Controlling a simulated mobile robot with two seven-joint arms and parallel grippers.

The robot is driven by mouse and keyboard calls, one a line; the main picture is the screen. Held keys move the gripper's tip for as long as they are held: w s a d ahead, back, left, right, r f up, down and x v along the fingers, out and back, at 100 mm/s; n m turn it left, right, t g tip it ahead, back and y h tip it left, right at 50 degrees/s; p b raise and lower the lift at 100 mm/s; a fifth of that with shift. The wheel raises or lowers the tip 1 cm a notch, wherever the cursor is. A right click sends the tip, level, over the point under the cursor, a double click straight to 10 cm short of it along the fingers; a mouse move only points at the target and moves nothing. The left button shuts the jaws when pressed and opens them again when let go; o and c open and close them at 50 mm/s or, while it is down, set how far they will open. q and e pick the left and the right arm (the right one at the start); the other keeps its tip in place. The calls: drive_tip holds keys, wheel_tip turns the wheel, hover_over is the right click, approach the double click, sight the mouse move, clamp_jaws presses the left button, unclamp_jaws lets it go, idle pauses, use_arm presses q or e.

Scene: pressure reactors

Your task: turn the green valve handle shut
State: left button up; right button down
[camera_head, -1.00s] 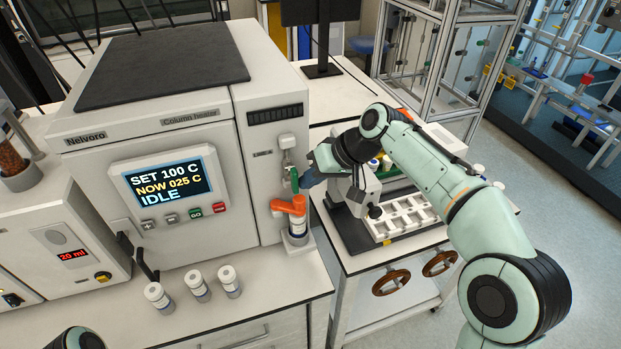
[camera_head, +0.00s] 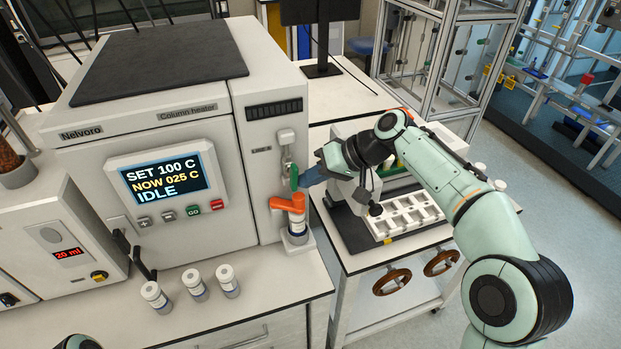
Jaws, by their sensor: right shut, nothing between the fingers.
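The green valve handle (camera_head: 294,177) is a small upright lever on the right front of the white column heater (camera_head: 180,115). An orange handle (camera_head: 288,203) sits just below it, above a white and grey cylinder (camera_head: 297,226). My right gripper (camera_head: 306,178) is shut and empty. Its blue-grey fingertips are right beside the green handle, on its right side; I cannot tell whether they touch it. Of my left arm only a rounded part shows at the bottom left edge; its gripper is out of view.
Several small white-capped vials (camera_head: 193,284) stand on the bench in front of the heater. A white rack (camera_head: 412,214) and a microscope-like device are on the cart beneath my right arm. A smaller unit with a red display (camera_head: 68,253) stands at the left.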

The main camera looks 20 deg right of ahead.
drive_tip(key=y+b, duration=0.2)
drive_tip(key=b, duration=0.1)
drive_tip(key=f+m+y+b, duration=0.1)
drive_tip(key=y+b, duration=0.1)
drive_tip(key=y, duration=0.1)
drive_tip(key=a+f+m+t+y+b, duration=0.1)
drive_tip(key=y+b, duration=0.1)
drive_tip(key=b, duration=0.1)
drive_tip(key=shift+a+f+b, duration=0.1)
drive_tip(key=shift+f+b, duration=0.05)
drive_tip(key=shift+b, duration=0.15)
use_arm(q)
drive_tip(key=s+f, duration=0.3)
drive_tip(key=f, duration=0.7)
drive_tip(key=shift+s+f+b, duration=0.15)
drive_tip(key=shift+s+b, duration=0.05)
drive_tip(key=shift+b, duration=0.25)
use_arm(e)
drive_tip(key=shift+a, duration=0.2)
